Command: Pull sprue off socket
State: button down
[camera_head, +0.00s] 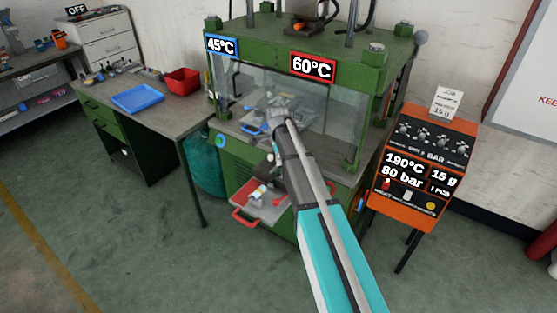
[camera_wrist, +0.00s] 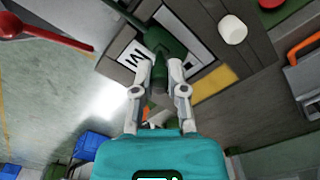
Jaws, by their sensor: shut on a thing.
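My gripper (camera_wrist: 162,75) is shut on a dark green part (camera_wrist: 166,38) in the wrist view, which looks like the socket. A thin dark cord-like piece runs from it toward the top left. A short grey-green stub of it shows between the fingertips. I cannot tell the sprue apart from the socket. The part is over a white marked panel (camera_wrist: 131,56); whether it touches is unclear.
A white cylinder (camera_wrist: 232,29) and an orange handle (camera_wrist: 301,47) lie to the right in the wrist view. A bench (camera_head: 160,112) with a blue tray (camera_head: 138,99) and red bin (camera_head: 183,80) stands left. An orange control box (camera_head: 412,175) stands right of the press.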

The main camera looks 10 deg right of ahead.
jog(key=shift+r+p, duration=2.4)
jog(key=shift+r, duration=0.25)
